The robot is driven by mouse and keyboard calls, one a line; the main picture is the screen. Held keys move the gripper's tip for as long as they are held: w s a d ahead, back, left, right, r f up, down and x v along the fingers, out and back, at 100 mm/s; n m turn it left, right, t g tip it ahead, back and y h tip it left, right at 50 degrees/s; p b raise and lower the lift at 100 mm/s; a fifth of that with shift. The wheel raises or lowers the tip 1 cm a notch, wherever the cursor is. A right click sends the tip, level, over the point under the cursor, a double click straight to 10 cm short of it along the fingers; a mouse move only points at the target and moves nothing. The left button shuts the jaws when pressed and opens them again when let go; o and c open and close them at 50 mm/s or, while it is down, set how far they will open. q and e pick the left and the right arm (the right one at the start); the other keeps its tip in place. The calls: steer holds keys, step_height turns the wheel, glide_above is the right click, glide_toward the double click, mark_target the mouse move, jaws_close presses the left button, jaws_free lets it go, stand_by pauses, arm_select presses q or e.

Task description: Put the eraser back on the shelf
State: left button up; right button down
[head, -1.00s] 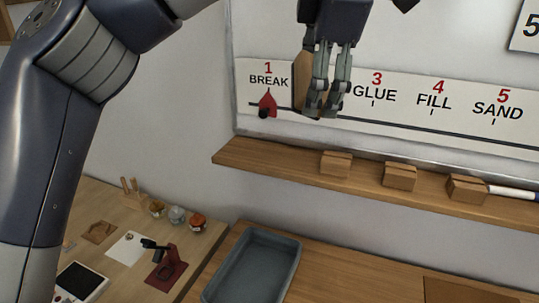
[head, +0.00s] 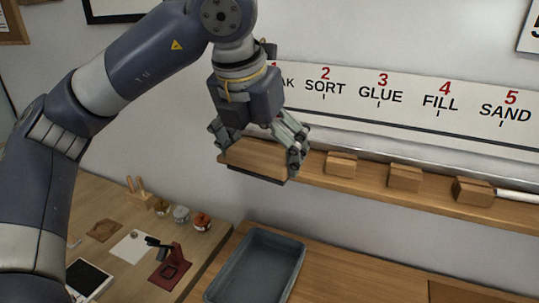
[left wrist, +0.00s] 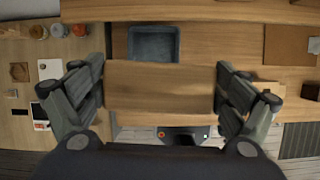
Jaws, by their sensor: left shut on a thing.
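The eraser (head: 256,158) is a long wooden block with a dark underside. My left gripper (head: 257,161) is shut on it, with one finger at each end. In the head view the eraser is in front of the left end of the wooden shelf (head: 436,200) under the whiteboard and hides that part. I cannot tell whether it touches the shelf. In the left wrist view the eraser (left wrist: 160,90) spans the space between the fingers. My right gripper is in neither current view.
Small wooden blocks (head: 341,164) (head: 405,178) (head: 473,190) and a white marker (head: 516,195) sit on the shelf to the right. Below stands a grey tray (head: 301,262) on a wooden bench. A side table on the left holds small jars (head: 181,214) and a red stand (head: 170,268).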

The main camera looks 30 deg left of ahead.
arm_select(q)
steer(key=shift+s+a+f+n, duration=0.15)
steer(key=shift+a+f+n, duration=0.1)
steer(key=shift+f+n, duration=0.05)
steer(key=w+a+p, duration=0.2)
steer(key=w, duration=0.2)
steer(key=w+a+f+p, duration=0.1)
steer(key=w+a+p, duration=0.1)
steer(key=w, duration=0.3)
steer(key=w+a+p, duration=0.2)
steer(key=w, duration=0.3)
steer(key=shift+a+f, duration=0.2)
steer(key=shift+a, duration=0.1)
steer(key=shift+w+f, duration=0.2)
step_height(320, 180, down, 3)
steer(key=shift+a+f+p, duration=0.1)
steer(key=shift+f+p, duration=0.05)
steer(key=shift+p, duration=0.65)
steer(key=shift+f, duration=0.1)
steer(key=shift+f+b, duration=0.15)
steer(key=shift+b, duration=0.15)
steer(key=o, duration=0.7)
